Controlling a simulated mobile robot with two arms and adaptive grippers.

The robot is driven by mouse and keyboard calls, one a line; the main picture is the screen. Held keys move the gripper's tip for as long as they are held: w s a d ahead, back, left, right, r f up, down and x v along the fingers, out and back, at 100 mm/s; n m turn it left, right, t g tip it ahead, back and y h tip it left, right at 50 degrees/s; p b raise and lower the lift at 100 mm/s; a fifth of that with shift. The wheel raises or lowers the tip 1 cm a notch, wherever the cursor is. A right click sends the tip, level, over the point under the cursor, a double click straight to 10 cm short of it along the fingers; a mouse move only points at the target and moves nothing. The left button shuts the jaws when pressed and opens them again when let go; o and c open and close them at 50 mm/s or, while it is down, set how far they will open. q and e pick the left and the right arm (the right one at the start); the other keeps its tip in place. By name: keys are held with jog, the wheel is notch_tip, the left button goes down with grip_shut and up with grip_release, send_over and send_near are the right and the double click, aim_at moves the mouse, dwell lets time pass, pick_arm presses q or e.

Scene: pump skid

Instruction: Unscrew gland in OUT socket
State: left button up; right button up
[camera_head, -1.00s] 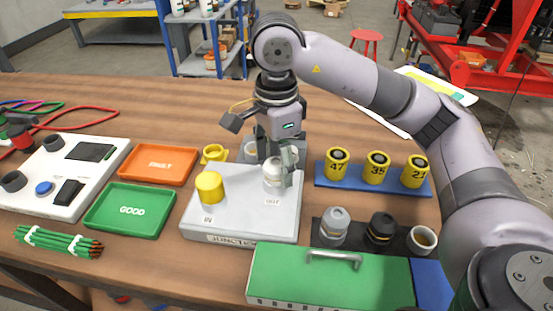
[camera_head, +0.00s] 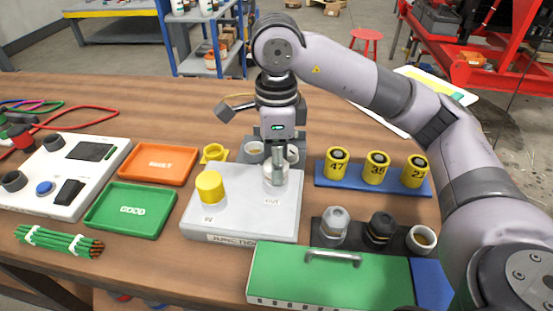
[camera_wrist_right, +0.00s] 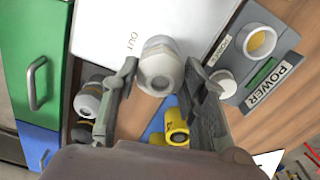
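The white-grey gland (camera_head: 270,178) stands upright in the OUT socket of the grey junction box (camera_head: 240,222). In the right wrist view the gland (camera_wrist_right: 160,66) shows end-on beside the OUT label. My right gripper (camera_head: 276,172) points down over it, with one finger partly hiding it in the head view. In the wrist view the fingers of this gripper (camera_wrist_right: 160,72) are apart, one on each side of the gland, with narrow gaps visible. A yellow plug (camera_head: 209,187) stands in the IN socket. My left gripper is not in view.
A blue rack with yellow numbered cylinders (camera_head: 376,168) stands right of the box. A dark holder carries a grey gland (camera_head: 334,224), a black one and a cup. A green lid (camera_head: 325,278) lies in front. A power unit (camera_wrist_right: 268,60) is behind. Orange (camera_head: 160,164) and green trays (camera_head: 131,210) lie left.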

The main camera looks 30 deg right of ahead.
jog(key=c, duration=0.6)
jog(key=shift+o, duration=0.2)
jog(key=shift+n, duration=0.8)
jog(key=shift+n+b, duration=0.35)
jog(key=shift+n, duration=1.05)
jog(key=shift+n+b, duration=0.3)
jog(key=shift+n, duration=2.1)
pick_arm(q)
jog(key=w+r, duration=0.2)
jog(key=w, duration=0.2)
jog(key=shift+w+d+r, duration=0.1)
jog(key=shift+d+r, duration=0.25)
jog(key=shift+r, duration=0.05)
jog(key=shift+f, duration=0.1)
pick_arm(e)
jog(key=o, duration=1.2)
